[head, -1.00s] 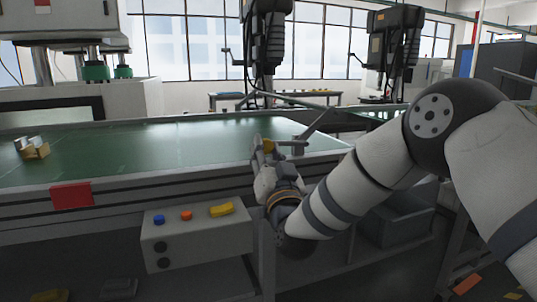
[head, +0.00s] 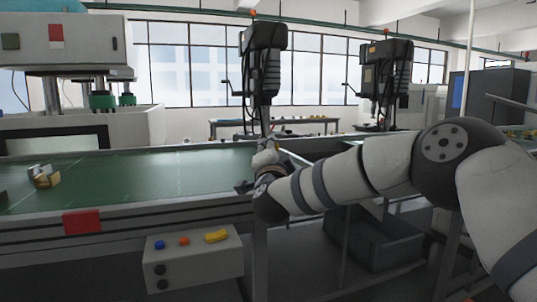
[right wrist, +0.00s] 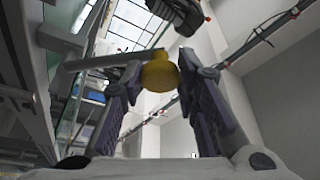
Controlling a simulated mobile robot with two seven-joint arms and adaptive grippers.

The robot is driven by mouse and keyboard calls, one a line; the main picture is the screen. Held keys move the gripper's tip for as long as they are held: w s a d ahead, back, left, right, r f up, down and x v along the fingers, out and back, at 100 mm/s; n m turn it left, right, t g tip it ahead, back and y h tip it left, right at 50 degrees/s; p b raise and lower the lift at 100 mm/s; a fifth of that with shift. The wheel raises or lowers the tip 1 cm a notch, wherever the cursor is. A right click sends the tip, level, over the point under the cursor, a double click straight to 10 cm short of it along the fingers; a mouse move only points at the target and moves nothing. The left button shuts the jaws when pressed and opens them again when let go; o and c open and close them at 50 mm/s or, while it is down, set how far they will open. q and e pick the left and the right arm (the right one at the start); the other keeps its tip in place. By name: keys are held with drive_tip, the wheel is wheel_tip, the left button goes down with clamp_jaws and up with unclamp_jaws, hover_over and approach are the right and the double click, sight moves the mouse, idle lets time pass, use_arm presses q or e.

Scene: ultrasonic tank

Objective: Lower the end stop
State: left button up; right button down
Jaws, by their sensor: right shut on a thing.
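The end stop shows in the right wrist view as a grey bar (right wrist: 100,63) with a round yellow knob (right wrist: 159,73) at its end. My right gripper (right wrist: 161,80) has one finger on each side of the knob and is shut on it. The gripper points upward, with ceiling and windows behind it. In the head view my right gripper (head: 267,148) is at the near right end of the green conveyor (head: 140,172); the knob cannot be made out there, and my forearm hides much of the end stop. My left gripper is in neither view.
A metal bracket-like part (head: 44,176) sits on the belt at the left. A control box (head: 193,257) with coloured buttons hangs below the front rail, which bears a red plate (head: 82,222). A grey bin (head: 372,240) stands below my right arm. Drill presses (head: 263,65) stand behind.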

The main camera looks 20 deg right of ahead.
drive_tip(key=shift+d+r+m, duration=0.15)
drive_tip(key=shift+r+m, duration=0.05)
drive_tip(key=shift+m, duration=0.1)
idle(0.4)
drive_tip(key=c, duration=1.2)
unclamp_jaws()
drive_tip(key=shift+s, duration=0.1)
drive_tip(key=v, duration=1.2)
